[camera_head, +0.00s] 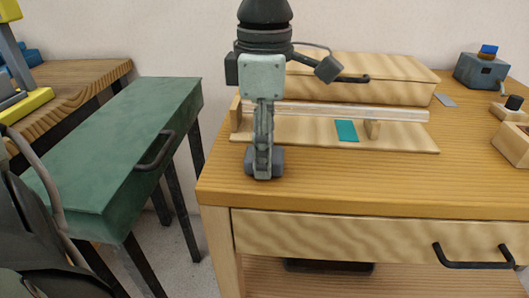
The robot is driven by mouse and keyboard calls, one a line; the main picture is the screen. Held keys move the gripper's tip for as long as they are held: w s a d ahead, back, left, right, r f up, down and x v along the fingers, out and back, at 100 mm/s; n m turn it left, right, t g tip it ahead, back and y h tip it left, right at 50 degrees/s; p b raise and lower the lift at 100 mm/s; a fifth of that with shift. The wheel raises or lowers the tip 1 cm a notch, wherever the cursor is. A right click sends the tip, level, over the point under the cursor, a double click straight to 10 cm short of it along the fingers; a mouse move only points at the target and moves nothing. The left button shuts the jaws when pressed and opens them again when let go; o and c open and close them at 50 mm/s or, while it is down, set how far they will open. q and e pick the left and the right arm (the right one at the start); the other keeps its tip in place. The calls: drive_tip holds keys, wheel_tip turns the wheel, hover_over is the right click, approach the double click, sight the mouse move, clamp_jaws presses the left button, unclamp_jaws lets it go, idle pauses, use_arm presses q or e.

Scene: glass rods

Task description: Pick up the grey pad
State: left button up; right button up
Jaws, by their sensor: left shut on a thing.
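A small flat grey pad (446,100) lies on the wooden table at the back right, just right of the wooden box. My left gripper (264,166) hangs at the left part of the table, in front of the left end of the wooden rack, well away from that pad. Its fingers point down and are seen edge-on. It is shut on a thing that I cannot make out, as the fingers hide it. My right gripper is not in view.
A clear rod (340,112) lies across the rack's wooden supports, over a board (405,140) with a teal patch (347,131). A wooden box (400,80) stands behind. A grey-blue device (478,72) and wooden blocks stand right. The table front is clear.

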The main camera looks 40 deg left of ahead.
use_arm(q)
drive_tip(key=r, duration=0.2)
drive_tip(key=s+r, duration=0.1)
drive_tip(key=r, duration=0.1)
drive_tip(key=shift+r, duration=0.3)
drive_tip(key=s+r, duration=0.6)
drive_tip(key=s, duration=0.4)
drive_tip(key=shift+s+d, duration=0.15)
drive_tip(key=shift+s, duration=0.2)
drive_tip(key=shift+r, duration=0.1)
